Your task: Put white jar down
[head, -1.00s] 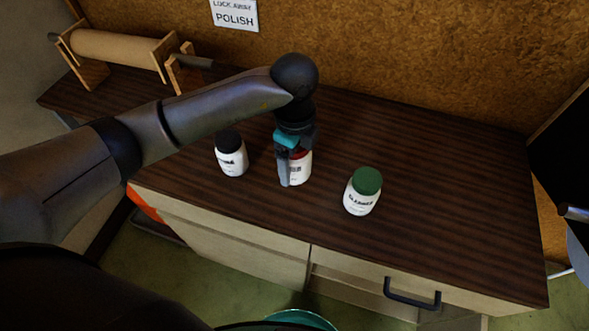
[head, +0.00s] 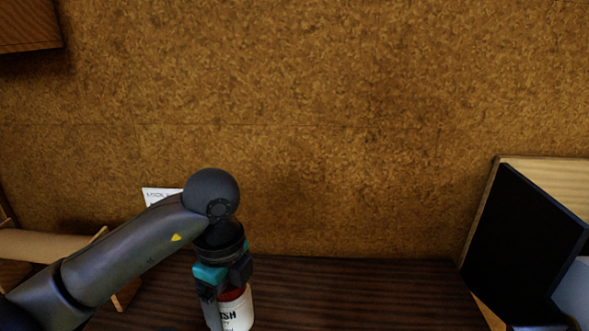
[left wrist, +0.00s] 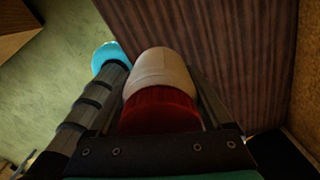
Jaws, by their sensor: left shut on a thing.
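The white jar (head: 236,315) with a red lid shows at the bottom of the head view, partly cut off by the frame edge. Its dark lettering partly shows, ending in "SH". My left gripper (head: 226,294) points down over it and is shut around it near the lid. In the left wrist view the jar (left wrist: 160,72) sits between the two fingers, with the red lid nearest the palm. The brown worktop (left wrist: 225,35) lies beyond it. I cannot tell whether the jar's base touches the worktop. My right gripper is not in view.
The dark wood worktop (head: 370,290) is clear to the right of the jar. A cork wall (head: 330,120) rises behind. A black panel (head: 520,245) stands at the right. A paper roll (head: 40,245) is at the left. A turquoise round thing (left wrist: 106,54) shows beyond the worktop edge.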

